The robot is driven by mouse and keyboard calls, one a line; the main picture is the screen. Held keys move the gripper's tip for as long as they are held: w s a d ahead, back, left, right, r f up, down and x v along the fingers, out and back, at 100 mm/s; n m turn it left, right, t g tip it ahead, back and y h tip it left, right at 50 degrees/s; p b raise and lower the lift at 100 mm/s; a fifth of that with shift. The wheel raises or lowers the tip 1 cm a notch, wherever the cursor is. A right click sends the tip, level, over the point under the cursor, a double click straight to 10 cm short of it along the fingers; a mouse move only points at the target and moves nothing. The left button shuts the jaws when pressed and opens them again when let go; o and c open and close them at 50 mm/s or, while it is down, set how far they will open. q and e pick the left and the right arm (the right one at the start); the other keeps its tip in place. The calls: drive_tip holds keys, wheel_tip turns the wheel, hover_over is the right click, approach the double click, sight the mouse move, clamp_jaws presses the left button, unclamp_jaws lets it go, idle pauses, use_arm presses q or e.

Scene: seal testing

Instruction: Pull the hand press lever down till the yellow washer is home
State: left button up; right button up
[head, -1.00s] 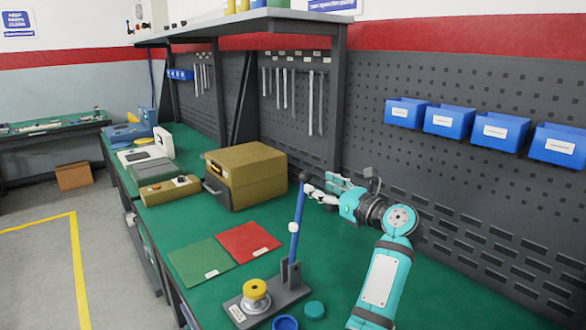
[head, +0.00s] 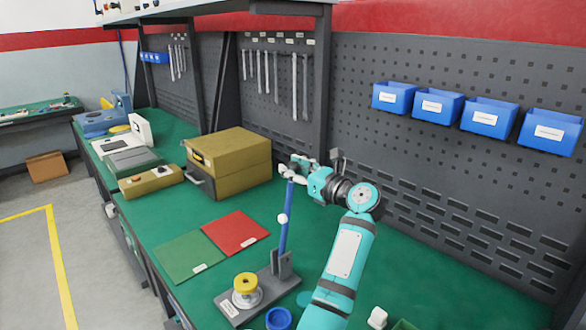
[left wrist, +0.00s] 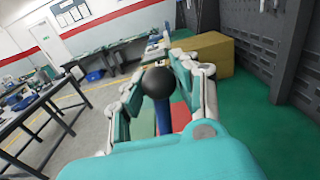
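The hand press (head: 262,300) stands on the green bench with its blue lever (head: 286,215) nearly upright, leaning slightly right. The yellow washer (head: 245,282) sits on top of a pale round seat on the press base; I cannot tell how deep it sits. My left gripper (head: 292,170) is at the lever's top end, and its fingers hide the knob in the head view. In the left wrist view, the black ball knob (left wrist: 157,82) lies between the two spread fingers, and I see no clear grip on it. My right gripper is not in view.
A blue ring (head: 278,319) lies in front of the press. A red mat (head: 235,232) and a green mat (head: 188,257) lie to its left. A yellow-brown box (head: 235,165) stands behind. Blue bins (head: 440,105) hang on the pegboard at right.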

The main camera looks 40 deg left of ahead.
use_arm(q)
clamp_jaws()
drive_tip(key=shift+a, duration=0.1)
